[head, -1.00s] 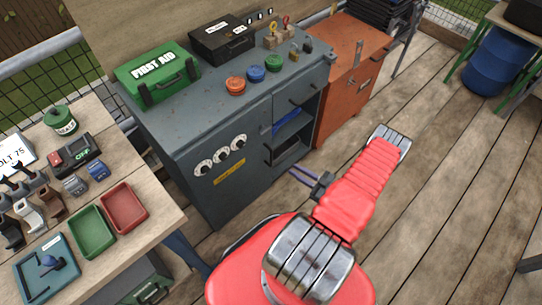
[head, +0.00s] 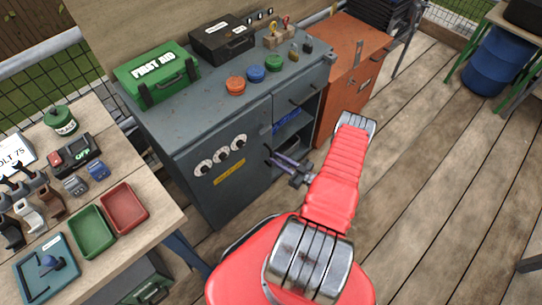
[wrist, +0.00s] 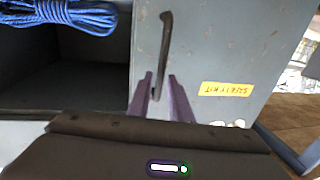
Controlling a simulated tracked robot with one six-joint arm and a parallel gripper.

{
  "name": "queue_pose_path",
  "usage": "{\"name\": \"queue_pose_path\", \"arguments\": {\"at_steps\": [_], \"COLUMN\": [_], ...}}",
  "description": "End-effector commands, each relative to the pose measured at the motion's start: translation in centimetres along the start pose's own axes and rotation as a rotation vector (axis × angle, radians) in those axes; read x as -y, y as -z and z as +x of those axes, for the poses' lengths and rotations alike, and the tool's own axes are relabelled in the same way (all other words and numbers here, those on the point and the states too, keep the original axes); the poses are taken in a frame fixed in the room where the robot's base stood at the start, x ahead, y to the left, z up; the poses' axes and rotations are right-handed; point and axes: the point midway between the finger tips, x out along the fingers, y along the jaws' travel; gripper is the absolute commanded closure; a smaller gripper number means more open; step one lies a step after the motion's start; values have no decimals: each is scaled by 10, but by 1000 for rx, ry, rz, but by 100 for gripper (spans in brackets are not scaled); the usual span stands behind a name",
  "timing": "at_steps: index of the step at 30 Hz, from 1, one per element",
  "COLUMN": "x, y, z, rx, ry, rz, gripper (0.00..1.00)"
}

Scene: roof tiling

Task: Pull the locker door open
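The grey locker door (head: 215,165) carries three white dials and a yellow label; it looks closed. The dark upright bar handle (wrist: 164,45) is near the door's left edge. My gripper (head: 279,162) is at the door's handle side. In the wrist view its two purple fingers (wrist: 162,82) are apart, with the handle's lower end between them. I cannot tell whether either finger touches it.
An open compartment with blue rope (wrist: 65,12) lies left of the door in the wrist view. A first aid case (head: 157,72), a black case (head: 222,40) and coloured knobs sit on the cabinet. A workbench with trays (head: 92,232) stands at left.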

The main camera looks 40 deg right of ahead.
Motion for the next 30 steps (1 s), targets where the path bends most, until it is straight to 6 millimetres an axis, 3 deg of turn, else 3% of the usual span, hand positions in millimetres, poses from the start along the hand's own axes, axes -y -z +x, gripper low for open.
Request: {"name": "queue_pose_path", "arguments": {"at_steps": [9, 20, 30], "x": [0, 0, 0], "y": [0, 0, 0], "z": [32, 37, 37], "rx": [0, 0, 0], "ry": [0, 0, 0], "rz": [0, 0, 0], "gripper": [82, 82, 100]}}
